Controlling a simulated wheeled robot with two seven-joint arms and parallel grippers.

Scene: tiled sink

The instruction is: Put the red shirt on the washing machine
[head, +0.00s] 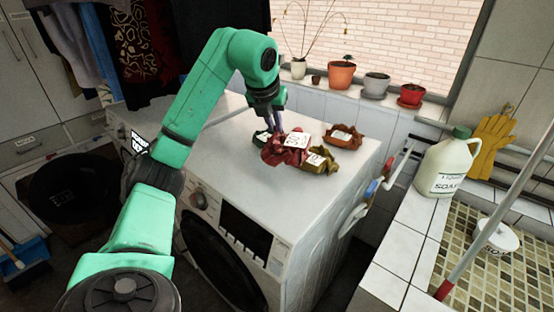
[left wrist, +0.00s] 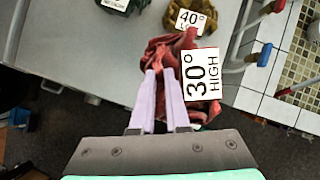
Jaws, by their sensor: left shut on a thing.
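The red shirt (head: 283,151) is a crumpled bundle with a white label over the top of the white washing machine (head: 233,195). In the left wrist view the red shirt (left wrist: 160,58) carries a label reading 30° HIGH. My left gripper (head: 275,128) is shut on the red shirt, and its pale fingers (left wrist: 162,80) press into the cloth in the left wrist view. Whether the shirt touches the machine's top is hard to tell. My right gripper is in neither view.
On the machine top lie a brown bundle (head: 344,137), an olive-yellow bundle (head: 321,160) and a dark green one (head: 262,137), close around the red shirt. Flower pots (head: 341,75) line the sill behind. A soap jug (head: 446,165) stands on the tiled ledge at right. The machine's front top is clear.

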